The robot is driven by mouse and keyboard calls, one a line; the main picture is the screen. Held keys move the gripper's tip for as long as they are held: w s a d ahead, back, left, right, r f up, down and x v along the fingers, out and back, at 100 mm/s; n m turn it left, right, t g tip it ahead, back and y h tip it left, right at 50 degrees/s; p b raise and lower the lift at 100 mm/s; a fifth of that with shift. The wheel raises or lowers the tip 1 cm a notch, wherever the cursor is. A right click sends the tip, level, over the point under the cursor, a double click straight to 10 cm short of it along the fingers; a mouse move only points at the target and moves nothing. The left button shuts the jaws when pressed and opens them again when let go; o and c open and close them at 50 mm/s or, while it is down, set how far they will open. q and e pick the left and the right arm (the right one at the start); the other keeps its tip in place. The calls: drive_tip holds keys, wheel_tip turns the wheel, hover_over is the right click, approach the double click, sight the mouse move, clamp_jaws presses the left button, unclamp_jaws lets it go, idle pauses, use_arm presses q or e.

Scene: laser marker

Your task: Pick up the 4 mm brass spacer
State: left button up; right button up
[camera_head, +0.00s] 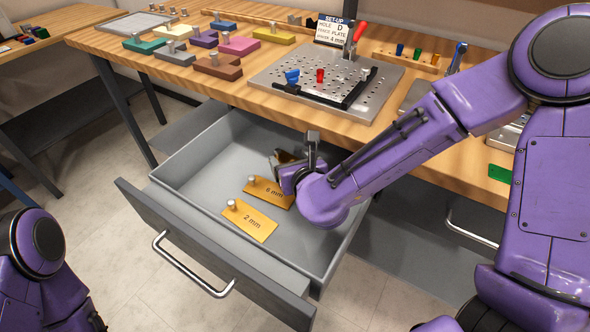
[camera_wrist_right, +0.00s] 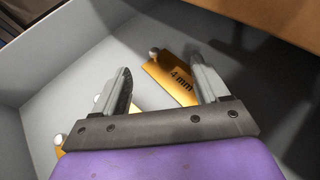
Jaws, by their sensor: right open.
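The 4 mm brass spacer (camera_wrist_right: 171,79), a flat gold plate with a small round knob at its far end, lies on the drawer floor. In the wrist view it shows between and beyond the fingertips of my right gripper (camera_wrist_right: 160,63), which is open and empty. In the head view my right gripper (camera_head: 295,150) is down inside the drawer and hides most of that spacer. The 6 mm spacer (camera_head: 276,197) and the 2 mm spacer (camera_head: 249,222) lie nearer the drawer front. My left gripper is out of view; only part of that arm shows at lower left.
The open drawer (camera_head: 190,178) has grey walls around the spacers, and its left floor is bare. The wooden bench top (camera_head: 232,88) overhangs the drawer's back. On it stand a perforated plate (camera_head: 268,74), a set-up card (camera_head: 331,31) and several coloured knobbed blocks.

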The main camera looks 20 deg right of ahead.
sight(283, 160)
drive_tip(key=x, duration=0.4)
drive_tip(key=f+x, duration=0.1)
drive_tip(key=x, duration=0.3)
drive_tip(key=shift+s, duration=0.3)
clamp_jaws()
